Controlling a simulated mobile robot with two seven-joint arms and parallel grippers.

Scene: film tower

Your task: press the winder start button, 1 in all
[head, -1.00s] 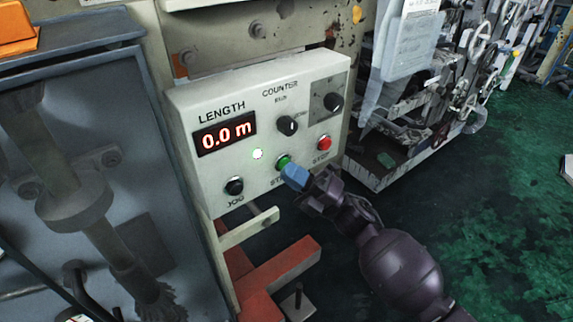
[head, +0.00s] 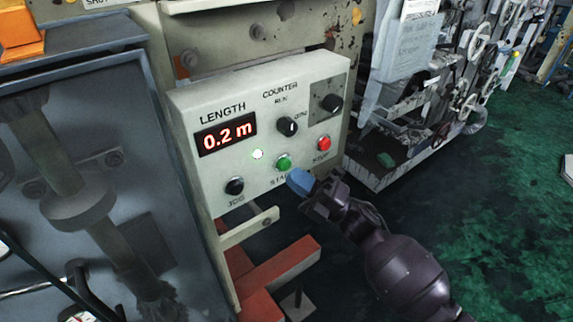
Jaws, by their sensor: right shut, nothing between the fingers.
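The control box (head: 215,105) is a pale panel in the middle of the head view. The green start button (head: 283,162) sits low on its face, fully visible, with its label partly covered by my gripper. The red length display (head: 226,135) reads 0.2 m. A small lamp (head: 257,154) left of the green button is lit. My right gripper (head: 297,182) is shut and empty, its blue fingertips just below and right of the green button, apart from it. My left gripper is not in view.
The red stop button (head: 324,143) is right of the green one, the black jog button (head: 235,186) left. Two dark knobs (head: 288,126) sit above. A red and cream frame (head: 270,275) stands below the box. Green floor (head: 500,220) is open at right.

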